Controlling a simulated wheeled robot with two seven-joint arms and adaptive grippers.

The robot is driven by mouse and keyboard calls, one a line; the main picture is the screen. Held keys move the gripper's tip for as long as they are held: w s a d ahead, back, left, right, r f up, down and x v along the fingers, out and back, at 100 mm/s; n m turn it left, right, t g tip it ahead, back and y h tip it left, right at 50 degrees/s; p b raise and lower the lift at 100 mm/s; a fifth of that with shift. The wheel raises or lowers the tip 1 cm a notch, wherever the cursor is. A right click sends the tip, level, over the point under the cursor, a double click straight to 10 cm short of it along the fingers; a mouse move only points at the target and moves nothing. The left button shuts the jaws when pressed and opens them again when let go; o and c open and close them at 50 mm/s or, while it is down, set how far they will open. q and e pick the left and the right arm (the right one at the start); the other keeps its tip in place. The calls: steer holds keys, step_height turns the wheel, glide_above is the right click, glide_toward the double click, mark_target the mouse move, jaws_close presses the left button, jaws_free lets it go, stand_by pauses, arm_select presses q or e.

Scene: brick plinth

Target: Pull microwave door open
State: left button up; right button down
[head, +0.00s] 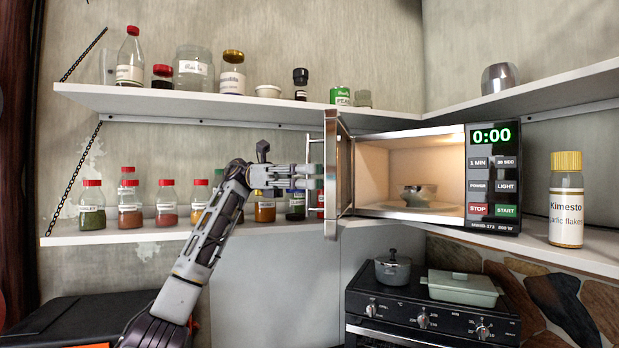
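The microwave (493,177) stands on the lower shelf at the right, with its display reading 0:00. Its door (332,170) is swung wide open, seen almost edge-on, and the lit inside shows. A glass bowl (417,196) sits on the turntable inside. The door handle (309,150) is a thin bar on the left side of the door. My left gripper (312,177) is at the handle, with its fingers pointing right and covering the handle's lower part. Whether the fingers close on the bar is hidden. My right gripper is out of view.
The upper shelf (250,103) holds jars and bottles above my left arm. Several spice jars (166,203) stand on the lower shelf behind it. A Kimesto jar (566,200) stands right of the microwave. A stove (423,318) with a pot and a dish is below.

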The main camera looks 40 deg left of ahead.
mark_target(309, 136)
arm_select(q)
steer(key=shift+o, duration=0.8)
steer(key=shift+r, duration=0.15)
steer(key=r, duration=0.6)
steer(key=shift+a+r, duration=0.2)
steer(key=shift+a, duration=0.05)
steer(key=shift+d+r, duration=0.25)
steer(key=shift+r, duration=1.4)
